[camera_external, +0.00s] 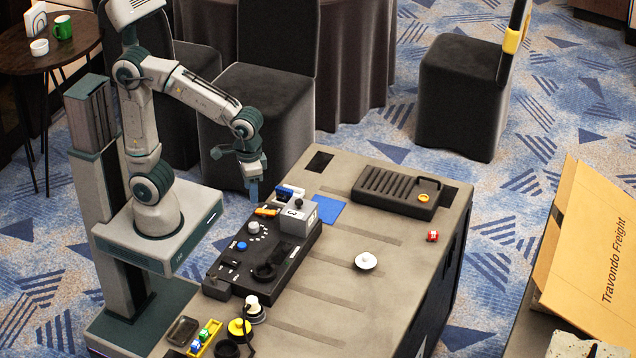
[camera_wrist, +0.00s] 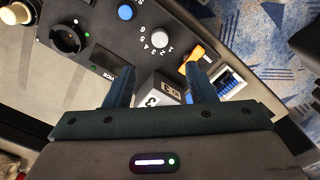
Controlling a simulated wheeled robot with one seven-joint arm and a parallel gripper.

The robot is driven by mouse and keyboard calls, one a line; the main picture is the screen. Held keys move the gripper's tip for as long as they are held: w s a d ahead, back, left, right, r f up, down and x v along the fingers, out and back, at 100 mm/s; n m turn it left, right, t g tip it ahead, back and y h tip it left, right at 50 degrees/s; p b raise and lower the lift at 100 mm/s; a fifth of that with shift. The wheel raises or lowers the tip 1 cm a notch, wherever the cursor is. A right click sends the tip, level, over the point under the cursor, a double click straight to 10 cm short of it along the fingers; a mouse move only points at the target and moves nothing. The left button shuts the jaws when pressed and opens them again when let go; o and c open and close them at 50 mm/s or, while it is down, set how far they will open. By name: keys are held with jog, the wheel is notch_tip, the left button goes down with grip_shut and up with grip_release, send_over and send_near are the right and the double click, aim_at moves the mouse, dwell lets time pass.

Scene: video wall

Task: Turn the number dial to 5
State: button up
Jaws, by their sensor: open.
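The number dial (camera_external: 253,228) is a pale grey knob on the black console (camera_external: 225,268), with white marks beside it. My gripper (camera_external: 253,190) is above the console's far left edge, apart from the dial. In the wrist view my gripper (camera_wrist: 156,73) has its two fingers spread, with nothing held. A grey box (camera_external: 297,218) with a numeral face shows between and beyond the fingers.
A blue knob (camera_external: 241,246) and a black ring (camera_external: 264,272) are near the dial. An orange piece (camera_external: 266,211) lies by the console's far end. A blue sheet (camera_external: 327,209), black slotted tray (camera_external: 396,190) and white disc (camera_external: 366,261) are right, with clear table between.

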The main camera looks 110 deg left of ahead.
aim_at(253, 225)
notch_tip(253, 225, down, 12)
jog(key=shift+f+b, duration=0.1)
jog(key=shift+b, duration=1)
jog(key=c, duration=1)
